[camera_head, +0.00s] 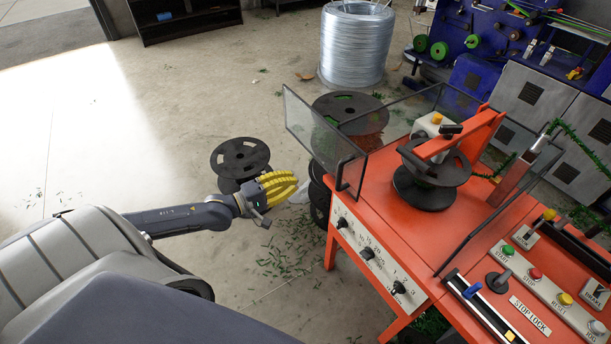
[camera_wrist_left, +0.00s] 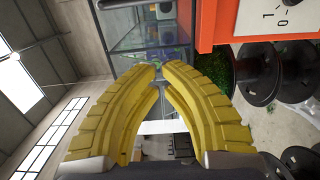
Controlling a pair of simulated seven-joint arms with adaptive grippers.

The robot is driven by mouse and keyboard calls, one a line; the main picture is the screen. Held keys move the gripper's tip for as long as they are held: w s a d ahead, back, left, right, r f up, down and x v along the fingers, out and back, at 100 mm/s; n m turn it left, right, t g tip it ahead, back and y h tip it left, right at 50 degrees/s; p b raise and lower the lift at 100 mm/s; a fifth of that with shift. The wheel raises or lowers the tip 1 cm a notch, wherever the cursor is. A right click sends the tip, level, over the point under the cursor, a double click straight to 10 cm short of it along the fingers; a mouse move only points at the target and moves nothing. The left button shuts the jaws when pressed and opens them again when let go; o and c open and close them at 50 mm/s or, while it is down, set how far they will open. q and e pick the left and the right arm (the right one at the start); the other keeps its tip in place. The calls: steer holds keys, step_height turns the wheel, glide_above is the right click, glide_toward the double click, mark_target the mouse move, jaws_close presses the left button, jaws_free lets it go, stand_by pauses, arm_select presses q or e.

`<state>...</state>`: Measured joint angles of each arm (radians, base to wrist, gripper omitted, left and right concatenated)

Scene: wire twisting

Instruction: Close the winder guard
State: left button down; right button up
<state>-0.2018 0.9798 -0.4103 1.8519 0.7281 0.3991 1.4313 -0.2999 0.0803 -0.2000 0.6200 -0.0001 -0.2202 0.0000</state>
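The winder guard (camera_head: 322,132) is a clear panel with a dark frame. It stands swung out from the left edge of the orange winder (camera_head: 385,215), so the guard is open. Its dark handle (camera_head: 347,174) is at the lower right corner of the panel. My left gripper (camera_head: 290,186), with yellow ribbed fingers, is in the air to the left of the handle, apart from it. In the left wrist view the fingertips (camera_wrist_left: 160,69) come together with nothing between them, and the guard panel (camera_wrist_left: 145,38) shows beyond them. My right gripper is not in view.
Black spools (camera_head: 240,158) stand on the floor behind my left gripper, and more (camera_head: 345,104) are stacked beside the winder. A spool (camera_head: 432,180) sits on the winder top. A control panel (camera_head: 540,290) is at the right. The floor at the left is mostly clear.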

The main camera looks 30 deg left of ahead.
arm_select(q)
steer(key=w+d, duration=0.7)
steer(key=d, duration=0.1)
stand_by(0.5)
steer(key=shift+w+d, duration=0.1)
steer(key=shift+d, duration=0.05)
